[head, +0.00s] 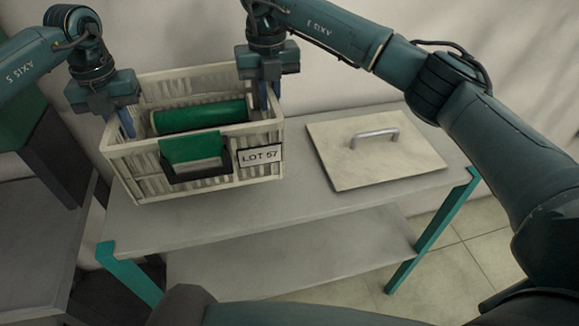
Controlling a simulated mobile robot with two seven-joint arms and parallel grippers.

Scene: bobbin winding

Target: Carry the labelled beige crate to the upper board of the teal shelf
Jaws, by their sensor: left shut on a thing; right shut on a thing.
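The beige slatted crate (205,191) with the "LOT 57" label (261,157) is at the left part of the upper board (300,213) of the teal-legged shelf. It looks level; I cannot tell whether its bottom touches the board. A green roll (200,116) lies inside it, and a green and dark piece (194,158) is on its front wall. My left gripper (121,124) is shut on the crate's left wall. My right gripper (269,96) is shut on its right wall. The gripped rims are partly hidden by the grippers.
A pale flat lid (330,171) with a metal handle (375,137) lies on the right part of the upper board. The lower board (290,262) looks bare where visible. A grey surface (35,240) stands at the left. A wall is close behind.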

